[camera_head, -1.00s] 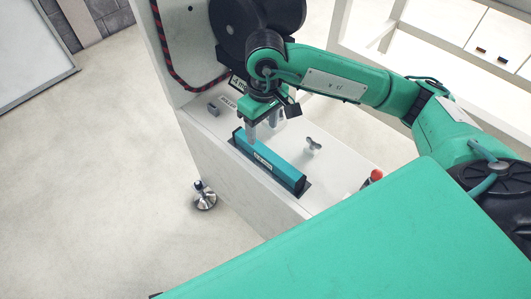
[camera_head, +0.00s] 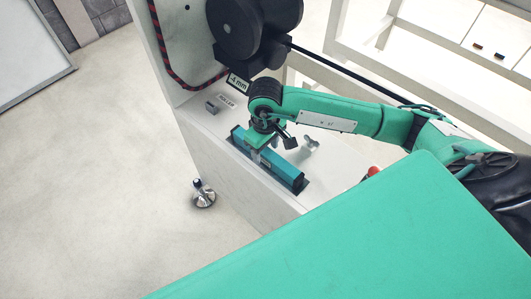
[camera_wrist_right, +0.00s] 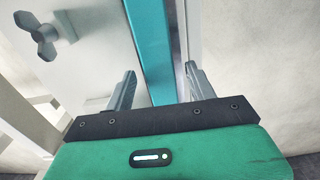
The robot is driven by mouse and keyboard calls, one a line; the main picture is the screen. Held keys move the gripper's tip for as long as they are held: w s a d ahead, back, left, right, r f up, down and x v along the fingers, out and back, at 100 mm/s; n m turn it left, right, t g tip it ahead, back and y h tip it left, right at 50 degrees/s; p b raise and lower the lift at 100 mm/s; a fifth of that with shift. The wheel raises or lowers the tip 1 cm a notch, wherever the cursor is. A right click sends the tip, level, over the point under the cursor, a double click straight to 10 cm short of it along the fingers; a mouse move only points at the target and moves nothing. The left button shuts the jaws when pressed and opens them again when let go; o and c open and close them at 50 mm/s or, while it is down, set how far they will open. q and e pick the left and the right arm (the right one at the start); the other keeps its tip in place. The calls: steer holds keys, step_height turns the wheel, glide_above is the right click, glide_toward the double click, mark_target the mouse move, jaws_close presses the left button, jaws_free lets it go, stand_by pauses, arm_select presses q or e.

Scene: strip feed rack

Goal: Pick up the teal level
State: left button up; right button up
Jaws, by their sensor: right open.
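The teal level (camera_head: 283,174) is a long bar with dark ends. It lies in a dark slot on the white machine's top ledge in the head view. In the right wrist view the level (camera_wrist_right: 149,40) runs up the picture between the two fingers. My right gripper (camera_wrist_right: 160,84) is open, with one finger on each side of the bar and a gap visible on the left side. In the head view the right gripper (camera_head: 259,152) is over the level's far half and hides part of it. My left gripper is not in view.
A grey wing knob (camera_head: 310,144) stands beside the level, and a red knob (camera_head: 372,171) is nearer me. A dark reel (camera_head: 240,28) and a "4 mm" label (camera_head: 238,83) are behind. A large green surface (camera_head: 340,235) fills the front.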

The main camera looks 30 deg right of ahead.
step_height(320, 180, down, 2)
steer(key=shift+f, duration=0.1)
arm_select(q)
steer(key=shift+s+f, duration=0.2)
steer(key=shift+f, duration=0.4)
arm_select(e)
jaws_close()
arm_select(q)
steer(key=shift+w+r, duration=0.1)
